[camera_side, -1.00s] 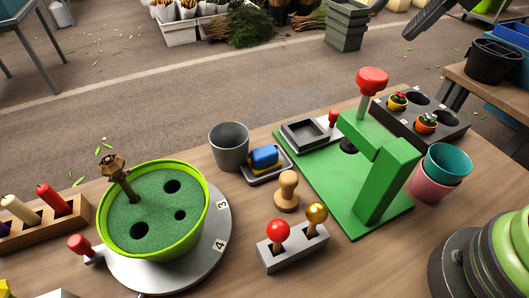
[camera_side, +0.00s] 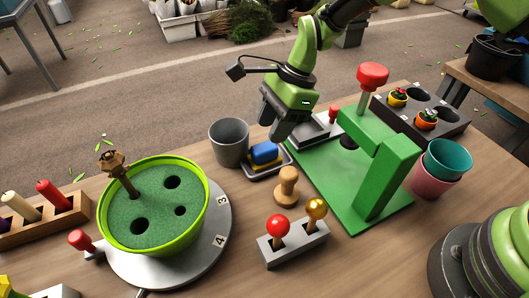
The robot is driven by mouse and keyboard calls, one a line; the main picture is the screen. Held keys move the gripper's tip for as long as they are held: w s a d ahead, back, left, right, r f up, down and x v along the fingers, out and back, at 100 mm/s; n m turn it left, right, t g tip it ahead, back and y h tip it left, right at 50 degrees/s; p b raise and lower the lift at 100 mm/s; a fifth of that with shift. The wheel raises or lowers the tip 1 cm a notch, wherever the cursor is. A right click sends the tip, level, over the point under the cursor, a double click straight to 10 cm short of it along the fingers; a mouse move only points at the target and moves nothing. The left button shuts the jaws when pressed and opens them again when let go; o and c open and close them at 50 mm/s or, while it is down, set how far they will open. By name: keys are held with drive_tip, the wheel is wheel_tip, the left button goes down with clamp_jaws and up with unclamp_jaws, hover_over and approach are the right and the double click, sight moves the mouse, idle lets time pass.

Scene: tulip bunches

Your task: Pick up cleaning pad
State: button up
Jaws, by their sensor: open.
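A blue and yellow block, which looks like the cleaning pad (camera_side: 264,153), rests in a small dark tray (camera_side: 281,171) near the back middle of the table. The blue part is on top and the yellow part is below. My gripper (camera_side: 275,138) is open and points down, just above and slightly right of the pad in the picture. Its fingers overlap the tray's back right side. I cannot tell whether they touch anything. The pad lies outside the grip as far as I can see.
A grey cup (camera_side: 229,143) stands left of the tray. A wooden stamp (camera_side: 287,188) stands in front. A green press (camera_side: 375,170) with a red knob is on the right. A green pot (camera_side: 154,210) on a turntable is on the left. A grey block (camera_side: 293,243) holds two ball-topped sticks.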

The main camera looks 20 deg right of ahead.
sight(265, 147)
drive_tip(key=x, duration=0.6)
drive_tip(key=shift+w+d, duration=0.1)
drive_tip(key=shift+d, duration=0.1)
drive_tip(key=shift+c, duration=0.2)
drive_tip(key=c, duration=0.5)
